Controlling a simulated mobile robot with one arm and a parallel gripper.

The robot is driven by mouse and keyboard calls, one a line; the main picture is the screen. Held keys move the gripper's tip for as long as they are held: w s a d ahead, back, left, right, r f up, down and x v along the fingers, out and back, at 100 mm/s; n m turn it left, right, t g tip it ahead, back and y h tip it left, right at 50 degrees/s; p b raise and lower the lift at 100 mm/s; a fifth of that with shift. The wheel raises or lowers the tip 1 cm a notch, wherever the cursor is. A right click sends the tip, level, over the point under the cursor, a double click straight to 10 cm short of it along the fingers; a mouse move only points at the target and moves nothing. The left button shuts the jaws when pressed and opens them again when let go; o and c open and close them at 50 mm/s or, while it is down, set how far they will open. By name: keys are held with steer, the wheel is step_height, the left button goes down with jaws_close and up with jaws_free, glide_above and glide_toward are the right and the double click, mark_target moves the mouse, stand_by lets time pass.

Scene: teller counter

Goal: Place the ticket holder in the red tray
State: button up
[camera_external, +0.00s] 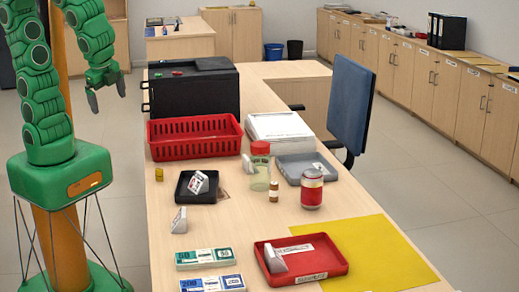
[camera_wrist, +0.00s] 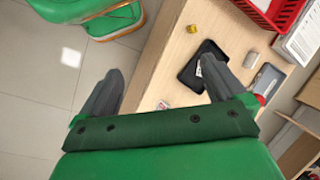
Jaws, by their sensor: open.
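The red tray (camera_external: 333,266) lies at the front of the counter, partly on a yellow sheet. A small white wedge-shaped holder (camera_external: 275,258) leans inside it at its left, beside a white label strip. I cannot tell which is the ticket holder. My gripper (camera_external: 107,96) is open and empty, high up left of the counter. In the wrist view its fingers (camera_wrist: 162,65) are spread; the right one partly covers the black tray (camera_wrist: 190,70).
Banknote bundles (camera_external: 205,258) lie at the front left. A blue chair (camera_external: 350,103) stands at right.

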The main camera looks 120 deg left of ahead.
steer(key=s+d+n+h, duration=0.1)
steer(key=s+d+h, duration=0.2)
steer(key=s+d, duration=0.4)
steer(key=shift+s+d+r, duration=0.2)
steer(key=shift+s+d, duration=0.1)
steer(key=shift+d, duration=0.1)
